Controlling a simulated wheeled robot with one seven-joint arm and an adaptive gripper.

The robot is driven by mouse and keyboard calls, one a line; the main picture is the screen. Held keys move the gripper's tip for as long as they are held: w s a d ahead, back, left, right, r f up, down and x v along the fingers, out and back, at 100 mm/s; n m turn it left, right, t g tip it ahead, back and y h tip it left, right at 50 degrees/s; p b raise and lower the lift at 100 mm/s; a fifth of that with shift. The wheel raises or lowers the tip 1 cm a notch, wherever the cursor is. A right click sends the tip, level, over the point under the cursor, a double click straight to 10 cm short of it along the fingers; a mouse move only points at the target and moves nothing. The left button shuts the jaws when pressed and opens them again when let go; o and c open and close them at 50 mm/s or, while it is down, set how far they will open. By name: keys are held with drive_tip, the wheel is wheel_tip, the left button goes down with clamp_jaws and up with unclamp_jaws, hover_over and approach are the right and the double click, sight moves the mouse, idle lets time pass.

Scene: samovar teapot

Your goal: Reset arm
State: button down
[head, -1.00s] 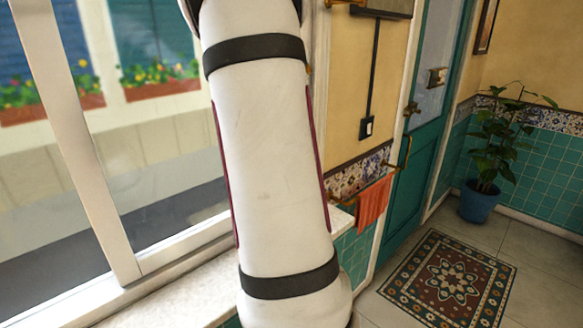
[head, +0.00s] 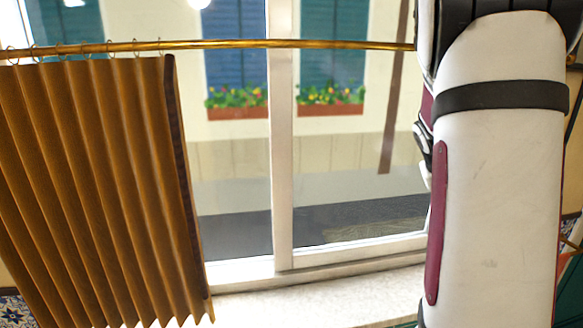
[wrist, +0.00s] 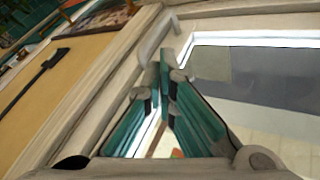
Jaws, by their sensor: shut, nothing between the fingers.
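My gripper (wrist: 163,75) shows in the wrist view, its teal fingers meeting at the tips. It is shut and holds nothing. It is in front of the window frame and the glass (wrist: 270,70); I cannot tell how far apart they are. In the head view my white arm with a black band stands nearly upright at the right side. The gripper itself is not visible in the head view.
A brown pleated curtain (head: 90,190) hangs from a brass rod (head: 230,44) at the left. A window with a white frame (head: 281,150) fills the middle, above a pale sill (head: 310,306). A yellow wall (wrist: 75,60) shows in the wrist view.

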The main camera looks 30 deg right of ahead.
drive_tip(key=shift+a, duration=0.1)
drive_tip(key=w+a+r+n+t+y, duration=0.1)
drive_tip(key=w+a+r+t+y, duration=0.15)
drive_tip(key=a, duration=0.95)
drive_tip(key=w+a+r+n+t+y, duration=0.15)
drive_tip(key=a+r, duration=0.25)
drive_tip(key=a, duration=0.7)
drive_tip(key=s+a+n+y, duration=0.1)
drive_tip(key=s+a, duration=0.4)
drive_tip(key=a, duration=0.7)
drive_tip(key=s+a+n+y, duration=0.2)
drive_tip(key=s+a+n, duration=0.2)
drive_tip(key=a, duration=0.8)
drive_tip(key=s, duration=0.2)
drive_tip(key=shift+s+a+r+t, duration=0.15)
drive_tip(key=shift+s+a+t, duration=0.05)
drive_tip(key=shift+s+t, duration=0.1)
